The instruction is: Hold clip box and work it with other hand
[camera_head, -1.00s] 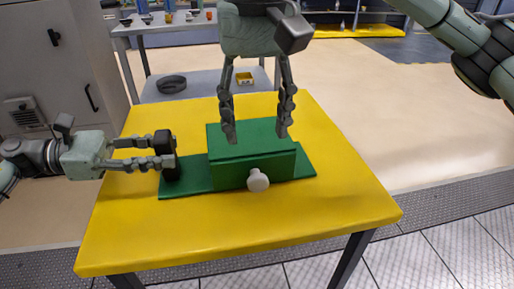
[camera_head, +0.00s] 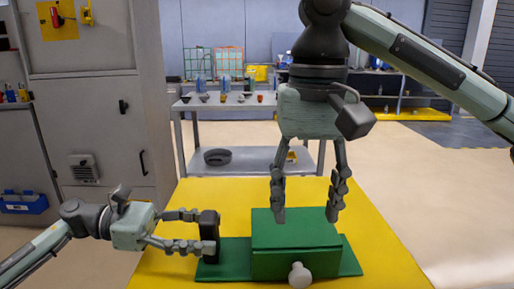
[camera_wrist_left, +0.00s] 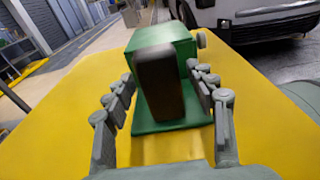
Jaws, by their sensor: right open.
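The clip box (camera_head: 295,262) is a green box on a flat green base plate (camera_head: 352,262), on the yellow table. A pale round knob (camera_head: 300,275) sticks out of its front. A black upright handle (camera_head: 209,240) stands at the plate's left end. The handle also shows between the fingers in the left wrist view (camera_wrist_left: 160,82), hiding part of the green box (camera_wrist_left: 180,45). My right gripper (camera_head: 307,217) points down, open and empty, its fingertips over or just behind the box top.
The yellow table top (camera_head: 385,265) is bare around the box. A grey cabinet (camera_head: 105,110) stands at the left. Behind is a grey workbench (camera_head: 240,104) with small items on it and a dark ring-shaped thing (camera_head: 217,157) on its lower shelf.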

